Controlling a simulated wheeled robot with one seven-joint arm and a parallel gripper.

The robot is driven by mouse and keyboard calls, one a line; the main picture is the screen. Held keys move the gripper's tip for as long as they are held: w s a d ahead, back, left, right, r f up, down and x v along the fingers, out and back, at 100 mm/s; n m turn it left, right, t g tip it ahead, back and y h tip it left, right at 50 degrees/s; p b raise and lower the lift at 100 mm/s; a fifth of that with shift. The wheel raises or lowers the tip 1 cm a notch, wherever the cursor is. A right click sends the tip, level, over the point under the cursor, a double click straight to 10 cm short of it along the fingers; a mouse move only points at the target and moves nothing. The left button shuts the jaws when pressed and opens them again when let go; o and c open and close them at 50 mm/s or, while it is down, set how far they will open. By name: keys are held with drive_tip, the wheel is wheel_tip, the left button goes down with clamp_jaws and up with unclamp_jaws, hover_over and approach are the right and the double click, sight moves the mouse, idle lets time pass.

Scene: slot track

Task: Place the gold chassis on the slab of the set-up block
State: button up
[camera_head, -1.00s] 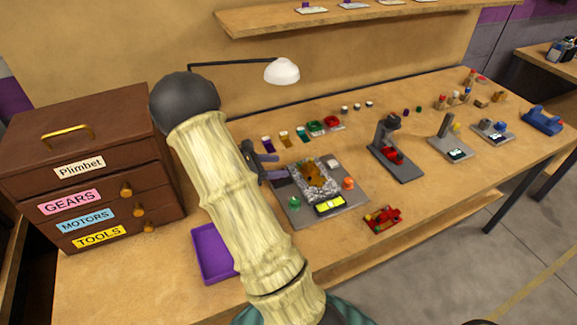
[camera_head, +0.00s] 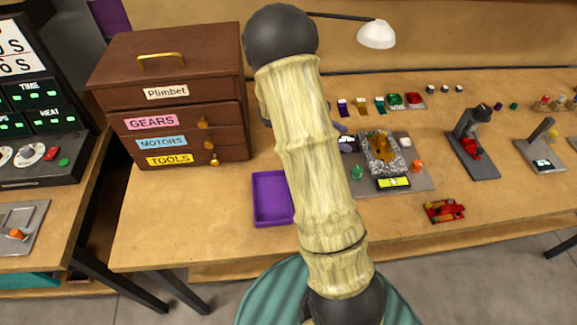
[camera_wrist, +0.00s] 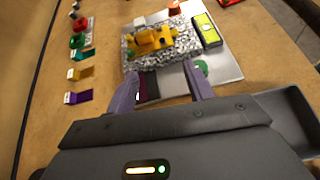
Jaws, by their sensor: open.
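The gold chassis (camera_head: 382,145) lies on the speckled grey slab (camera_head: 374,166) of the set-up block (camera_head: 424,183). In the wrist view the gold chassis (camera_wrist: 152,40) rests on top of the slab (camera_wrist: 182,52), inside its edges. My gripper (camera_wrist: 162,70) is open with nothing between its two purple fingers. The fingertips are at the slab's near edge, apart from the chassis. In the head view my arm hides most of the gripper, and a purple finger shows just left of the block.
The block also carries a yellow-green display (camera_head: 393,183), a green button (camera_head: 357,172) and an orange button (camera_head: 416,166). A purple tray (camera_head: 272,198) lies left of my arm. A red car (camera_head: 444,211) lies at front right. Drawers (camera_head: 170,95) stand at left.

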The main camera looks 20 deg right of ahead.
drive_tip(key=s+a+r+m+t+y, duration=0.1)
drive_tip(key=s+a+m+t+y, duration=0.1)
drive_tip(key=a, duration=0.5)
drive_tip(key=s+a+r+m+t+y, duration=0.2)
drive_tip(key=s+a+m+y, duration=0.2)
drive_tip(key=a, duration=0.4)
drive_tip(key=s+a+r+m+t+y, duration=0.1)
drive_tip(key=s+a+m+t+y, duration=0.1)
drive_tip(key=a+m+y, duration=0.3)
drive_tip(key=s+a+m, duration=0.1)
drive_tip(key=a+m, duration=0.1)
drive_tip(key=shift+a+r+t, duration=0.25)
drive_tip(key=shift+a+t, duration=0.15)
